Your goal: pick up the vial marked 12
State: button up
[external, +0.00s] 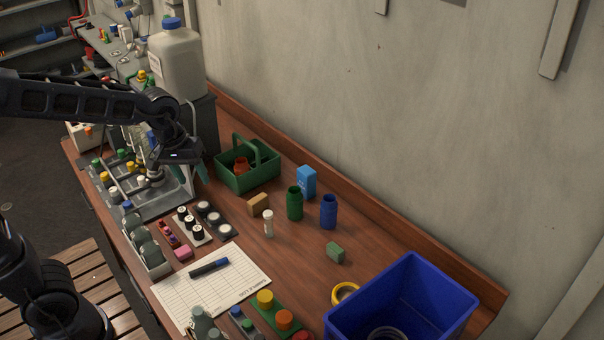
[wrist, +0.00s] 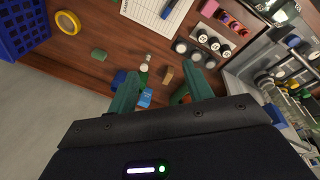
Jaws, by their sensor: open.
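No number 12 is readable in either view, so I cannot tell which vial bears it. A small clear vial with a white cap (external: 268,223) stands alone on the wooden bench; it also shows in the wrist view (wrist: 145,66). Several dark vials with white-topped lids (external: 190,222) stand in a pale rack, also in the wrist view (wrist: 203,37). My gripper (wrist: 162,90) is open, its two green fingers apart with nothing gripped. In the external view it hangs over the grey tray at the left, partly hidden by the arm, away from the lone vial.
A green caddy (external: 252,180), green bottle (external: 295,204), blue bottle (external: 328,212) and blue box (external: 306,181) stand near the lone vial. A blue crate (external: 400,300) is at front right. A large white jug (external: 177,65) stands behind my arm.

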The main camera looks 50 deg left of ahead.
jog(key=w+f+n+g, duration=0.1)
jog(key=w+f+n, duration=0.4)
jog(key=w+f, duration=0.5)
jog(key=n+g, duration=0.2)
jog(key=n, duration=0.3)
send_over(268, 217)
jog(key=f, duration=0.9)
jog(key=shift+s+d+f, duration=0.25)
jog(key=shift+s+d, duration=0.1)
jog(key=shift+d, duration=0.05)
jog(key=shift+w+f, duration=0.1)
jog(key=shift+f, duration=0.4)
notch_tip(268, 217, down, 5)
jog(key=shift+r, duration=0.1)
jog(key=shift+w+a+f, duration=0.1)
jog(key=shift+a+f, duration=0.05)
jog(key=shift+f, duration=0.75)
jog(key=shift+w+a+f, duration=0.1)
jog(key=shift+a+f, duration=0.05)
jog(key=shift+f, duration=0.75)
jog(key=shift+w+a+f, duration=0.1)
jog(key=shift+a+f, duration=0.05)
jog(key=shift+f, duration=0.75)
jog(key=c, duration=1.1)
jog(key=shift+o, duration=0.2)
jog(key=shift+r, duration=0.15)
